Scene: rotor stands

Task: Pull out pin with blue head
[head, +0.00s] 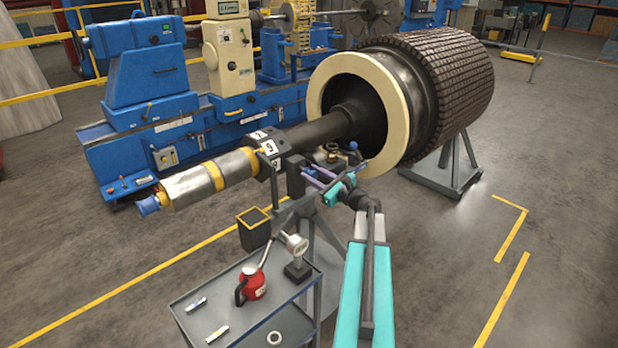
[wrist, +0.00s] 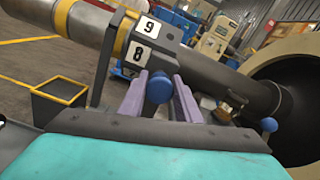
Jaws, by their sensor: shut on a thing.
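My gripper (wrist: 160,82) has two purple fingers, one on each side of a round blue pin head (wrist: 159,90), and is shut on it. The pin's shank is hidden, so I cannot tell how deep it sits. In the head view my gripper (head: 312,176) is at the dark stand under the shaft, beside the numbered collar; the held head is not clear there. A second blue ball (wrist: 269,125) is apart from my fingers, to the right in the wrist view; it also shows in the head view (head: 353,145).
The rotor shaft (head: 318,131) runs just above my gripper to the large rotor (head: 450,75). A collar with number plates (wrist: 140,52) is close ahead. An open dark bin (wrist: 60,95) stands left. A cart (head: 190,300) holds a red can (head: 255,284) and a lamp.

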